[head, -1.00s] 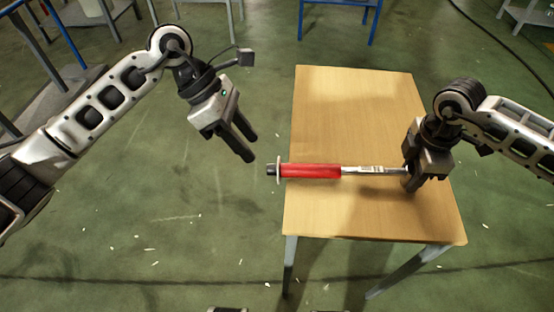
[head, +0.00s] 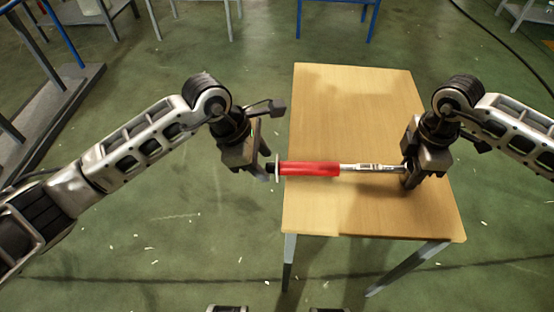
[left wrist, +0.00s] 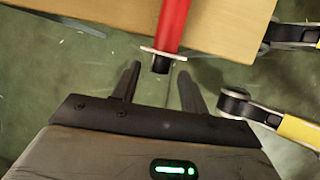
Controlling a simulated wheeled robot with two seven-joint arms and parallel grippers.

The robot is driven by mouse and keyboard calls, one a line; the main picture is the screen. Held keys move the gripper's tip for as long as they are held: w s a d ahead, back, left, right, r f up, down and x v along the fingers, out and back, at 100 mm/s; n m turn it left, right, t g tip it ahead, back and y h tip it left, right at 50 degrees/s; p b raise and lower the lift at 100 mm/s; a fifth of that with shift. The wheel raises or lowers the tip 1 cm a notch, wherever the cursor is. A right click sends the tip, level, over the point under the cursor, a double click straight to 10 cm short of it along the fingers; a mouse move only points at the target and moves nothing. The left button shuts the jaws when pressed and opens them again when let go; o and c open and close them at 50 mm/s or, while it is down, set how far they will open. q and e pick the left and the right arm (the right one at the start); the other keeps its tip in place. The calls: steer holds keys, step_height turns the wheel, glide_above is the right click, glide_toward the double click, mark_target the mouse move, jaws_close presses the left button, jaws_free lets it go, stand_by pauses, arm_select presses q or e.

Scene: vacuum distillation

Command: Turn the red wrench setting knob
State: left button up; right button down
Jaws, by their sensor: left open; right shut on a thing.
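The red wrench (head: 310,169) lies across the wooden table, its red handle pointing left and its end overhanging the left edge. A pale collar and a dark setting knob (left wrist: 161,65) sit at the handle's end. My right gripper (head: 408,182) is shut on the wrench's metal shaft at the right. My left gripper (head: 266,174) is open at the knob end in the head view. In the left wrist view its two fingers (left wrist: 157,84) are spread, with the knob in line between them near the tips. I cannot tell whether they touch it.
The wooden table (head: 350,110) is otherwise bare, with free room behind and in front of the wrench. Green floor (head: 150,245) lies open to the left. Blue-legged furniture (head: 375,20) stands at the back.

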arm_select(q)
steer(key=shift+d+f, duration=0.2)
steer(key=shift+f, duration=0.35)
jaws_close()
steer(key=shift+w, duration=0.1)
steer(key=shift+w+f+n+g, duration=0.15)
steer(key=shift+w+g, duration=0.15)
steer(key=shift+g, duration=1.35)
steer(key=shift+w+r+n+g, duration=0.15)
steer(key=shift+w+g, duration=0.15)
steer(key=shift+g, duration=1.35)
steer(key=shift+f, duration=0.1)
